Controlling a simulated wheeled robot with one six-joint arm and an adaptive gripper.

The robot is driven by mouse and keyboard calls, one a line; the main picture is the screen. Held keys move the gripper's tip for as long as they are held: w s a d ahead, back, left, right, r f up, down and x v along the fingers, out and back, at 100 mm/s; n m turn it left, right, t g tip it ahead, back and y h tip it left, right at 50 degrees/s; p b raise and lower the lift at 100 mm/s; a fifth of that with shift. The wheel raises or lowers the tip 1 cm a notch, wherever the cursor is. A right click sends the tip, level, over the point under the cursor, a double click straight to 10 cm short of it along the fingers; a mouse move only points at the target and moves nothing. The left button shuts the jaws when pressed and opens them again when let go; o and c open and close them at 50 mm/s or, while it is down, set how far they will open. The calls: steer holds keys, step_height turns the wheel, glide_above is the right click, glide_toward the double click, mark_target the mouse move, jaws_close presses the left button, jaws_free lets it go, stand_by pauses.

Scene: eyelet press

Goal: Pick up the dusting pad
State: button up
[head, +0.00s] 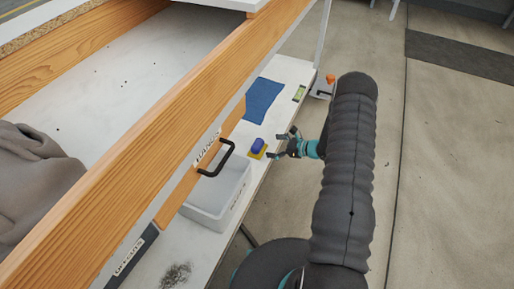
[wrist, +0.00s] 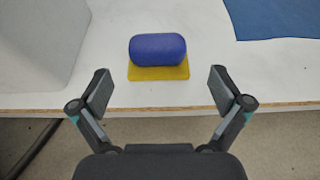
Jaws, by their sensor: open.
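The dusting pad (head: 258,146) looks like a blue rounded block on a flat yellow base. It sits near the edge of a white shelf or bench top (head: 286,72). In the wrist view the pad (wrist: 158,50) is straight ahead, centred between the fingers, with its yellow base toward me. My gripper (head: 281,144) is open and empty, just right of the pad in the head view. In the wrist view my gripper's fingertips (wrist: 160,82) are spread either side, short of the pad, near the bench edge. No contact shows.
A pale plastic bin (head: 220,195) stands left of the pad, below a wooden board with a black handle (head: 218,160). A blue cloth (head: 263,100) lies beyond the pad, near a small green level (head: 299,93). Dark debris (head: 176,275) lies at the front. Open floor is right.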

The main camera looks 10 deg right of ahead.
mark_target(262, 144)
steer(key=shift+x, duration=1.15)
steer(key=shift+a+r+x, duration=0.1)
steer(key=shift+r+x, duration=0.05)
steer(key=shift+x, duration=1.15)
steer(key=shift+a+r+x, duration=0.1)
steer(key=shift+r+x, duration=0.1)
steer(key=shift+x, duration=1.15)
steer(key=shift+s, duration=0.1)
steer(key=shift+c, duration=0.3)
steer(key=c, duration=1)
